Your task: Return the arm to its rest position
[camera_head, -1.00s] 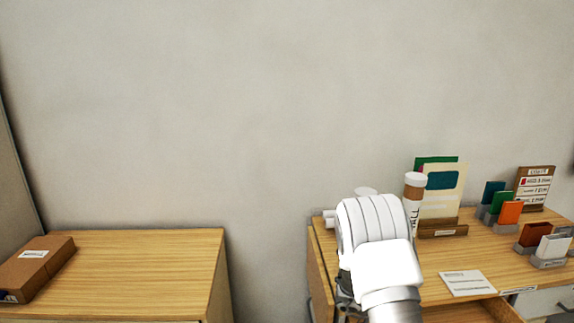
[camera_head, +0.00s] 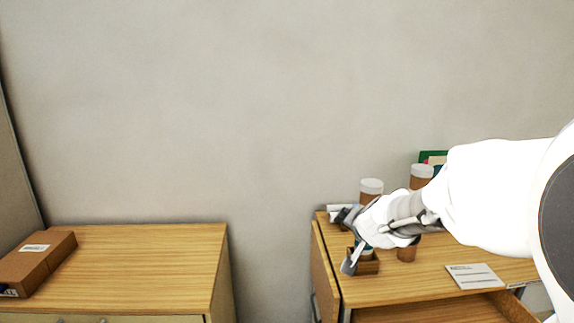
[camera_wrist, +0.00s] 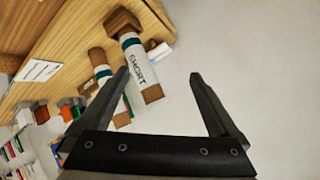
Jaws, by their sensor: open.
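My white arm comes in from the right in the head view and reaches over the right desk. My gripper (camera_head: 350,240) is near the desk's left side, beside a small brown holder (camera_head: 367,267). In the wrist view my gripper (camera_wrist: 160,88) is open, with its two dark fingers wide apart and plain wall between them. A tube marked SHORT (camera_wrist: 138,62) stands in a brown base to the left of the fingers. A second tube (camera_wrist: 103,70) is farther left, partly behind the left finger. Neither is gripped. In the head view, the arm hides part of both tubes.
The right desk (camera_head: 430,275) carries a white card (camera_head: 474,276) and has an open drawer (camera_head: 450,312). A second wooden cabinet (camera_head: 150,260) at left bears a brown box (camera_head: 37,262). A gap separates them. The wall behind is bare.

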